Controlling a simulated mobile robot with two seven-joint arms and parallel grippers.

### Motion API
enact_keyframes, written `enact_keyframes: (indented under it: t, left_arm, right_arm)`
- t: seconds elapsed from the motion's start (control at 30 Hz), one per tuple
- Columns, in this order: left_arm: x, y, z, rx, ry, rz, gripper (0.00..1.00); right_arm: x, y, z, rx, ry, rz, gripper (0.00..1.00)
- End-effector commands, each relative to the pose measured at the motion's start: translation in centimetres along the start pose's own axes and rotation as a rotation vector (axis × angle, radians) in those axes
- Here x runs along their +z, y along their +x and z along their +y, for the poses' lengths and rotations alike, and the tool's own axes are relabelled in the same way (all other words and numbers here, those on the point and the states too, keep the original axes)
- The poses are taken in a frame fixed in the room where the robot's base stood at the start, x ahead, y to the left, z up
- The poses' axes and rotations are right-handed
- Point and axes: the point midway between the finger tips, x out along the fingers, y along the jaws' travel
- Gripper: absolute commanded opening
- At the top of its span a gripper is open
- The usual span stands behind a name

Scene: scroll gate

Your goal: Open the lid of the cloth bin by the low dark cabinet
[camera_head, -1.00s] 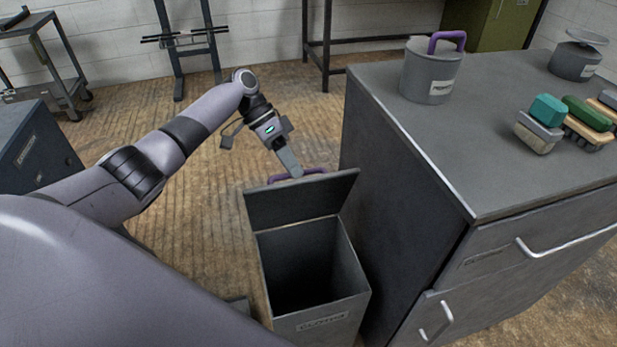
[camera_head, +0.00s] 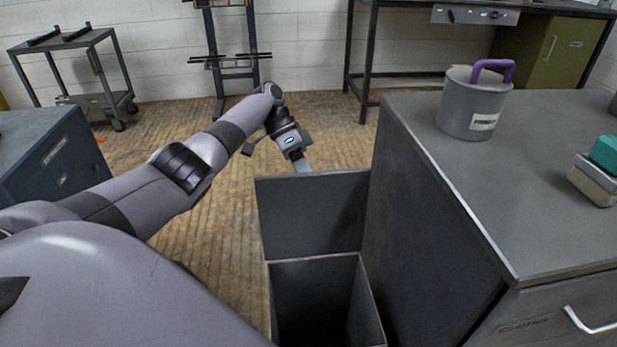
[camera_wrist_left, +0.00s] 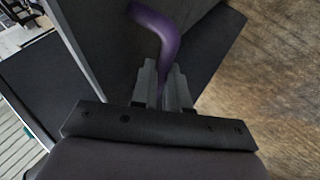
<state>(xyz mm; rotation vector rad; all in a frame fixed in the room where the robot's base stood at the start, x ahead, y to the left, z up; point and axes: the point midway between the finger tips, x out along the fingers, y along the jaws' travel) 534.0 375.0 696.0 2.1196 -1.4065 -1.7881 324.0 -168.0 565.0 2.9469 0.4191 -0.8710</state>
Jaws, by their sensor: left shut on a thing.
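The cloth bin (camera_head: 372,318) is a dark grey box beside the low dark cabinet (camera_head: 425,210). Its lid (camera_head: 313,215) stands raised at the far edge, and the dark inside of the bin shows. My left gripper (camera_head: 302,167) is behind the lid's top edge. In the left wrist view, my left gripper (camera_wrist_left: 165,82) is shut on the purple lid handle (camera_wrist_left: 160,35). The lid hides this handle in the head view. The bin's lower front is out of frame. My right gripper is not in view.
A grey canister (camera_head: 472,108) with a purple handle and a teal-topped block (camera_head: 603,155) stand on the cabinet. A dark blue cabinet (camera_head: 50,155) is at left, and a cart (camera_head: 85,75) is behind it. The wooden floor (camera_head: 200,230) left of the bin is clear.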

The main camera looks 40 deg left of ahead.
Motion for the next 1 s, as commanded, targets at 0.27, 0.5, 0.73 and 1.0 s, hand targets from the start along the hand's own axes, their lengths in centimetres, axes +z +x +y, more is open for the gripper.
enact_keyframes:
  t: [0.27, 0.5, 0.73, 1.0]
  left_arm:
    - [1.0, 1.2, -0.3, 0.009, -0.021, -0.03, 0.4]
    - [0.8, 0.8, -0.3, 0.006, -0.016, -0.022, 0.4]
    - [0.6, -0.4, -0.3, 0.004, -0.016, -0.016, 0.4]
    - [0.6, -4.2, -0.3, 0.005, -0.017, -0.018, 0.4]
  right_arm:
    - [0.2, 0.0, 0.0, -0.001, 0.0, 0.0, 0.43]
    - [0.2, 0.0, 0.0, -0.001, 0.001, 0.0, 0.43]
    - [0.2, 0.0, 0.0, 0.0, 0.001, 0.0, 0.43]
    - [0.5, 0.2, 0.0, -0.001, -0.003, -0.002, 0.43]
